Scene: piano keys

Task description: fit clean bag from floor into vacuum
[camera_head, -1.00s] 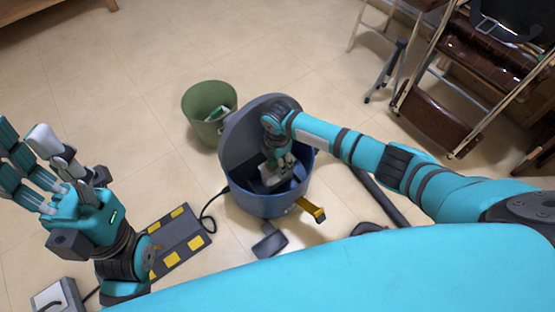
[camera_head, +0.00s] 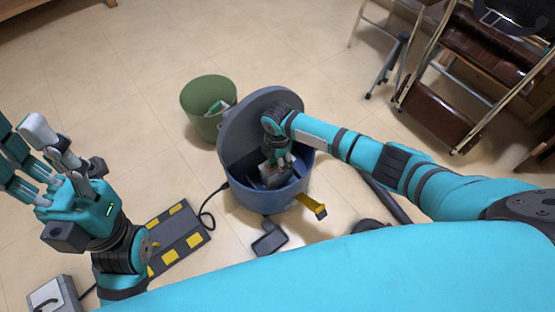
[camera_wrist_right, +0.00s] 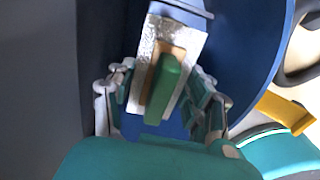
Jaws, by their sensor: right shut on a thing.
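The vacuum (camera_head: 262,198) is a blue tub standing on the floor, its round grey lid (camera_head: 240,135) tilted open at the back left. My right gripper (camera_head: 278,160) reaches down into the tub. It is shut on the bag, a pale grey piece (camera_head: 270,178) with a tan patch and a green tab. In the right wrist view the bag (camera_wrist_right: 194,44) sits between the fingers (camera_wrist_right: 164,100) against the blue interior. Whether it touches a holder inside is hidden. My left gripper (camera_head: 35,165) is raised at the left, fingers spread, open and empty.
A green bin (camera_head: 210,122) with a green and white item inside stands behind the vacuum. A yellow latch (camera_head: 312,204) sticks out at the front right. A dark yellow-marked board (camera_head: 178,240) lies at left. Folding chairs (camera_head: 445,105) stand at right. The floor behind the bin is clear.

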